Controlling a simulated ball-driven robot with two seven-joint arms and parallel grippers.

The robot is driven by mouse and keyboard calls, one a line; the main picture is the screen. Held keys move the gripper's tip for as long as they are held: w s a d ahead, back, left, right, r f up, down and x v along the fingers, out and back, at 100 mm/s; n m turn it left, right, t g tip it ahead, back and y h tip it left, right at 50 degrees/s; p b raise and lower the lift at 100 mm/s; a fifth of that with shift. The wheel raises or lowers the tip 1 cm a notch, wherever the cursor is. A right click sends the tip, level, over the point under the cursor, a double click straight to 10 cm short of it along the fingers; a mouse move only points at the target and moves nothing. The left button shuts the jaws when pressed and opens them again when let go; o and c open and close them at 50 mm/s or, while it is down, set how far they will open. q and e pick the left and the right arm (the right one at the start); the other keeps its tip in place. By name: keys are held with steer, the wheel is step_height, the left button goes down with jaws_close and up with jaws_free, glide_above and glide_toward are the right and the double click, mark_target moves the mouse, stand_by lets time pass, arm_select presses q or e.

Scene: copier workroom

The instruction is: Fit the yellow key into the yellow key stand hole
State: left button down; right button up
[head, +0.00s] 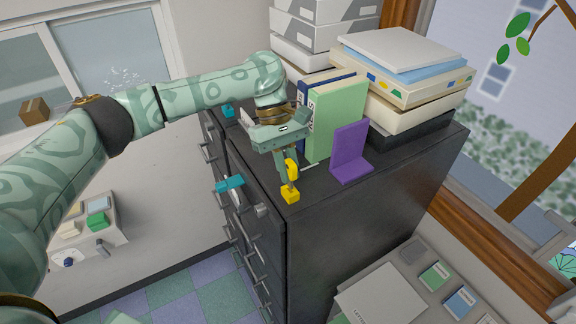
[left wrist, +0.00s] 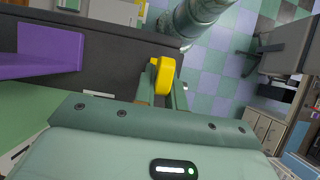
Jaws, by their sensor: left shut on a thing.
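The yellow key (head: 292,167) is held between the fingers of my left gripper (head: 286,163), above the front corner of the black cabinet top. The gripper is shut on the key's rounded yellow head, which also shows in the left wrist view (left wrist: 164,76). The yellow key stand (head: 290,195) is a small block at the cabinet's corner, directly below the key. The key points down at the stand, and its lower end meets or overlaps the block in the picture. I cannot tell whether it is in the hole. The stand is hidden in the left wrist view. My right gripper is not in view.
A purple bookend (head: 351,152) and a green binder (head: 337,116) stand right of the gripper on the cabinet (head: 345,205). Stacked boxes (head: 415,85) fill the back. A teal piece (head: 230,184) sits at the cabinet's front edge.

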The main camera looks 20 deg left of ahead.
arm_select(q)
steer(key=shift+f, duration=1.4)
steer(key=c, duration=1.4)
jaws_free()
steer(key=shift+o, duration=0.2)
steer(key=v, duration=1.6)
steer(key=shift+r, duration=0.15)
steer(key=shift+w, duration=0.1)
